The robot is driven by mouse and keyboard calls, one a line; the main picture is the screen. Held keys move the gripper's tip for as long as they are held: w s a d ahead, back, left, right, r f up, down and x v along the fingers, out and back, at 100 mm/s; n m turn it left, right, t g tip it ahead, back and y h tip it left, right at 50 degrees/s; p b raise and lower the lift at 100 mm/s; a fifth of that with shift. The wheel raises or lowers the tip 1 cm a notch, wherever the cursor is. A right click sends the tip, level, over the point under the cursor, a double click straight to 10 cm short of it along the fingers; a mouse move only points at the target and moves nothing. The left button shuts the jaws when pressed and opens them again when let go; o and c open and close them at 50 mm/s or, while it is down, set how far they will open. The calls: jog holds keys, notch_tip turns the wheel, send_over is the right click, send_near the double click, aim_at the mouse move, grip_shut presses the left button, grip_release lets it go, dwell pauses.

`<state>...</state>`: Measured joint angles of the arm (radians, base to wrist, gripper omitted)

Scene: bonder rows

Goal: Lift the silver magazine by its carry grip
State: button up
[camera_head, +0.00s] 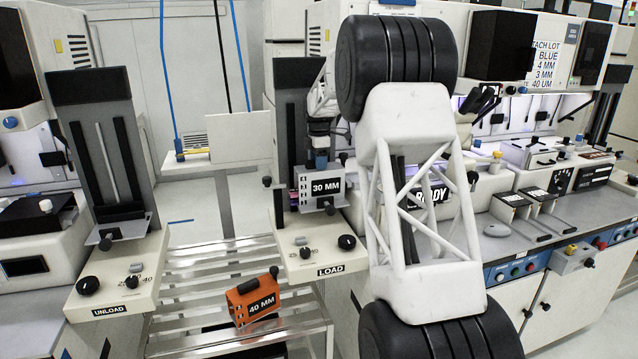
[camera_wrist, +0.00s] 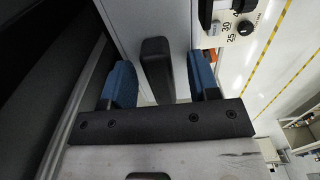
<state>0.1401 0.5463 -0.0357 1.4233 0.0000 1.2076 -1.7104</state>
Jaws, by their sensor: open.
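The silver magazine (camera_head: 304,203) with a black "30 MM" label sits at the LOAD station in the head view. My gripper (camera_head: 320,160) is directly above it, pointing down. In the wrist view my gripper (camera_wrist: 161,82) is open, its two blue fingers apart. A dark upright bar, apparently the carry grip (camera_wrist: 157,66), shows between the fingers with a gap on each side. Most of the grip is hidden in the head view. I cannot tell how deep the fingers reach beside it.
An orange "40 MM" magazine (camera_head: 253,298) lies on the slatted rack (camera_head: 215,262) between the LOAD station (camera_head: 318,255) and the UNLOAD station (camera_head: 118,275). The dark LOAD tower (camera_head: 289,110) stands close behind the silver magazine. My own arm covers much of the bench to the right.

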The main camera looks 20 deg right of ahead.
grip_shut()
jog(key=shift+r, duration=0.1)
dwell(0.3)
jog(key=shift+r, duration=5)
